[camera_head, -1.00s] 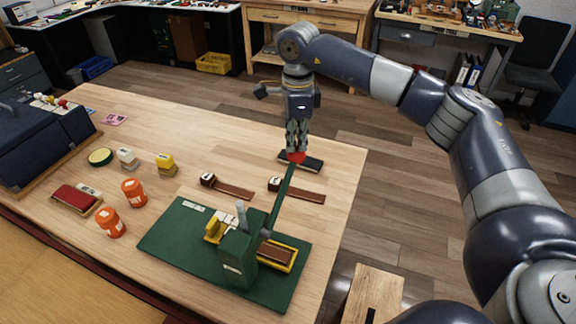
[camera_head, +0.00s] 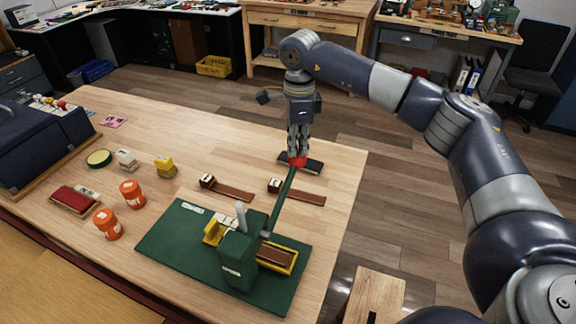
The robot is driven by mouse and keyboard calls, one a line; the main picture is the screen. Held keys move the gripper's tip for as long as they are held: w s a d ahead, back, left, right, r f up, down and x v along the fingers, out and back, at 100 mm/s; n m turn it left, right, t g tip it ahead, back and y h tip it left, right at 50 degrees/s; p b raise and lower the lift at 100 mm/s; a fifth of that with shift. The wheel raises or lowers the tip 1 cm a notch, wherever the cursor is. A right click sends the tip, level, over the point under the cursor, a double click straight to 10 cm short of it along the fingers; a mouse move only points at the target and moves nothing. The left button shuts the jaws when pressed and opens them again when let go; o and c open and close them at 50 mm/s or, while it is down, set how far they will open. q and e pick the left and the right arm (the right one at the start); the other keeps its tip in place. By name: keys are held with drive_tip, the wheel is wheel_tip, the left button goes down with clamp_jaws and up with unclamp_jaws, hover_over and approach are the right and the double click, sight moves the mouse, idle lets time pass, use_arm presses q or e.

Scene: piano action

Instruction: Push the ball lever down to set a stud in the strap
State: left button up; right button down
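The green stud press (camera_head: 240,262) stands on a green base board (camera_head: 165,240) at the front of the table. Its green lever (camera_head: 282,198) slants up to the right and ends in a red ball (camera_head: 298,161). A brown strap (camera_head: 275,257) lies in the yellow holder (camera_head: 291,266) beside the press. My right gripper (camera_head: 298,153) points down with its fingertips at the red ball, which is partly hidden by them. I cannot tell whether the fingers are closed around the ball or resting on top of it. My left gripper is out of view.
Two more brown straps with small blocks lie behind the press (camera_head: 232,193) (camera_head: 303,197). A dark pad (camera_head: 313,166) lies behind the ball. Two orange jars (camera_head: 132,194) (camera_head: 108,224), yellow and white blocks and a red pad (camera_head: 74,199) stand at left.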

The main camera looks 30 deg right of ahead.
sight(299, 160)
drive_tip(key=shift+a+f, duration=0.15)
drive_tip(key=shift+w+d+f+b, duration=0.1)
drive_tip(key=shift+f+b, duration=0.2)
drive_tip(key=shift+f, duration=0.15)
drive_tip(key=shift+w+d+f+b, duration=0.1)
drive_tip(key=shift+f+b, duration=0.2)
drive_tip(key=shift+f, duration=0.1)
drive_tip(key=shift+w+d+f+b, duration=0.15)
drive_tip(key=shift+f+b, duration=0.15)
drive_tip(key=shift+f, duration=0.2)
drive_tip(key=shift+w+d+f+b, duration=0.15)
drive_tip(key=shift+f+b, duration=0.1)
drive_tip(key=shift+f, duration=0.2)
drive_tip(key=shift+s, duration=0.15)
drive_tip(key=shift+d+f+b, duration=0.1)
drive_tip(key=shift+f+b, duration=0.5)
drive_tip(key=shift+f, duration=0.4)
